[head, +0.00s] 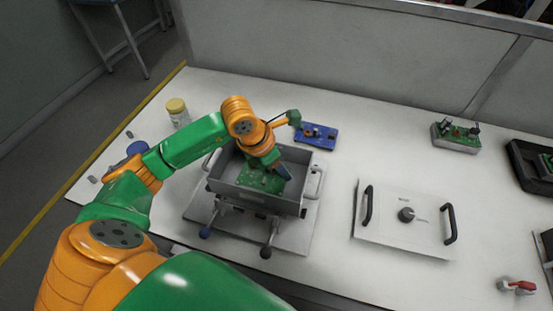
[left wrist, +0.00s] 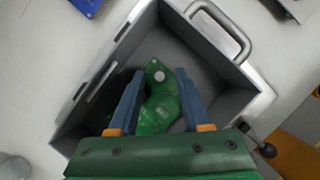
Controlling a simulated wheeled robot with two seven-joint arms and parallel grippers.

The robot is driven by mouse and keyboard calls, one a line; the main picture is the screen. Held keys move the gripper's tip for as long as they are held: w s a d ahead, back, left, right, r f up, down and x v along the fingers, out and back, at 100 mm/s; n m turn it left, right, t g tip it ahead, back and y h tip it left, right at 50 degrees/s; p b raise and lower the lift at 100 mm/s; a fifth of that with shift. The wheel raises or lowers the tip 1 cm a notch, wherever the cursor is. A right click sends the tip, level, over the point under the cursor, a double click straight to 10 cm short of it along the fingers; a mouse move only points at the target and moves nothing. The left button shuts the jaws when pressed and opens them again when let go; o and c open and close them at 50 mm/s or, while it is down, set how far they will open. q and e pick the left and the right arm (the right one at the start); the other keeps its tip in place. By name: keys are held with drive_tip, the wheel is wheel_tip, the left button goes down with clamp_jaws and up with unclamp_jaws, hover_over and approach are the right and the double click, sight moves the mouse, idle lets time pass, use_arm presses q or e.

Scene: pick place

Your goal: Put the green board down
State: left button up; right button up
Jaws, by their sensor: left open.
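The green board (head: 262,180) lies inside the grey metal box (head: 254,201), on or close to its floor. It also shows in the left wrist view (left wrist: 160,103), between my fingers and partly hidden by my gripper body. My left gripper (head: 284,172) reaches down into the box. Its two blue fingers (left wrist: 157,80) are apart, one on each side of the board. I cannot tell whether a finger touches the board. My right gripper is not in view.
A blue board (head: 318,135) lies behind the box. Another green board on a grey block (head: 455,136) stands at the back right. A white lid (head: 404,216) with two black handles lies right of the box. A yellow-capped jar (head: 178,112) stands at the back left.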

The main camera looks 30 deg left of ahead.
sight(264, 180)
use_arm(q)
drive_tip(key=v, duration=1.1)
drive_tip(key=shift+r, duration=0.35)
drive_tip(key=shift+a, duration=0.1)
